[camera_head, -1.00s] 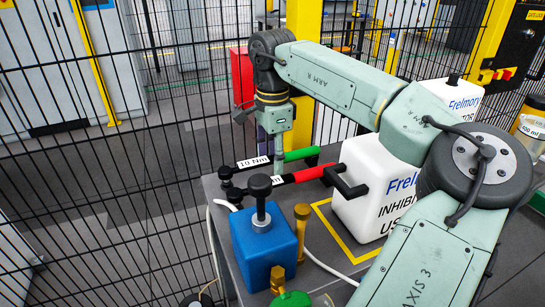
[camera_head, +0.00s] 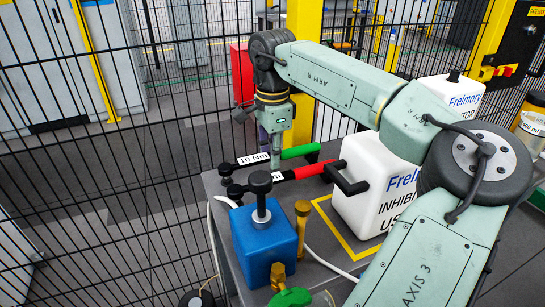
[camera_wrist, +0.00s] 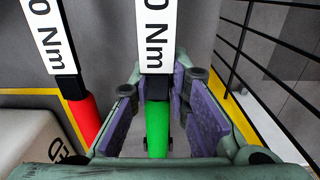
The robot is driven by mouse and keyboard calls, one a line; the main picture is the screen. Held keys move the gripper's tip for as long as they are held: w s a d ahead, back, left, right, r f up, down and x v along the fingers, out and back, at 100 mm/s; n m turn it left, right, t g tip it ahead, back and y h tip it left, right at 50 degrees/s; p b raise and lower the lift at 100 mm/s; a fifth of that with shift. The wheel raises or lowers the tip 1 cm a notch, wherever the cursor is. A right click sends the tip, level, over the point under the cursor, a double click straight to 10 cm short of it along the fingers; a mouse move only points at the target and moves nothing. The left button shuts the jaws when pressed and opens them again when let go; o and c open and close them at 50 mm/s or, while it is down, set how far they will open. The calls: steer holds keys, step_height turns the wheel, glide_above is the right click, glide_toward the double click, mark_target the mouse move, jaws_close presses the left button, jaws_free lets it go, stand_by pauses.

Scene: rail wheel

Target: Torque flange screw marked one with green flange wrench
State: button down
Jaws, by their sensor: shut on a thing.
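The green flange wrench (camera_head: 300,151) lies over the grey table's far left area, with a black head and a white torque label. In the wrist view its green handle (camera_wrist: 157,128) runs between the purple pads of my gripper (camera_wrist: 158,112), which is shut on it. My gripper (camera_head: 275,152) also shows in the head view, pointing down over the wrench, but its fingertips are partly hidden there. The red wrench (camera_head: 308,171) lies alongside, nearer the camera, and its red handle (camera_wrist: 86,118) is outside the left finger. No flange screw marked one is visible.
A white container (camera_head: 372,185) stands right of the wrenches inside a yellow outline. A blue block (camera_head: 262,245) with a black knob and brass fittings stands in front. Black mesh fencing (camera_head: 120,215) rises beyond the table's left edge. Another white container (camera_head: 455,95) is farther back.

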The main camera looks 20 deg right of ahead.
steer(key=shift+s, duration=0.1)
stand_by(0.5)
step_height(320, 180, up, 10)
steer(key=shift+r+b, duration=0.1)
steer(key=shift+b, duration=0.55)
steer(key=c, duration=2.2)
jaws_free()
jaws_close()
